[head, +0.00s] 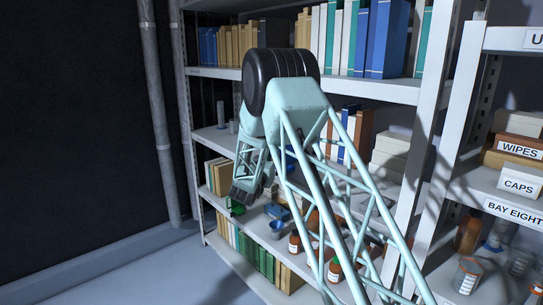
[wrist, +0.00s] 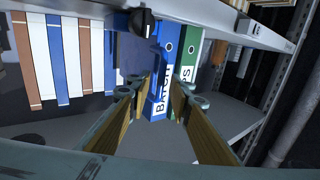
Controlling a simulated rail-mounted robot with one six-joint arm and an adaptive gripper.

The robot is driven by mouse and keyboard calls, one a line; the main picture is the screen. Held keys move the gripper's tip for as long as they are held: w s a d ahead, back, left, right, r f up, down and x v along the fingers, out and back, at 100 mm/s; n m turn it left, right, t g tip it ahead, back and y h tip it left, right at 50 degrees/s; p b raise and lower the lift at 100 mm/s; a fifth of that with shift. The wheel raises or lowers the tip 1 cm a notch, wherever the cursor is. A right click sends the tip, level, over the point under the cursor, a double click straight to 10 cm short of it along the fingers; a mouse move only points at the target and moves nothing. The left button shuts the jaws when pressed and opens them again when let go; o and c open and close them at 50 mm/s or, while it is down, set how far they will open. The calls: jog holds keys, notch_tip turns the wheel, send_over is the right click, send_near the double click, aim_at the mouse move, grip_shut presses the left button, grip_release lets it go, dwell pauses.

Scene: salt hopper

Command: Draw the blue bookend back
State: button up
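The two overlap in the picture, so I cannot tell exactly where one ends. My gripper (wrist: 162,92) is open, its two fingers with brown inner pads spread to either side of the blue piece. I see no clear contact, and nothing is held. In the head view my gripper (head: 243,192) points down at the lower shelves. The bookend cannot be made out there, with my arm covering much of the rack.
A green binder (wrist: 190,58) stands right of the blue one. White, blue and brown books (wrist: 65,60) stand at left. A shelf edge (wrist: 240,30) runs overhead.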

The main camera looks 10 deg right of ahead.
jog(key=shift+w+d, duration=0.25)
jog(key=shift+w, duration=0.4)
grip_shut()
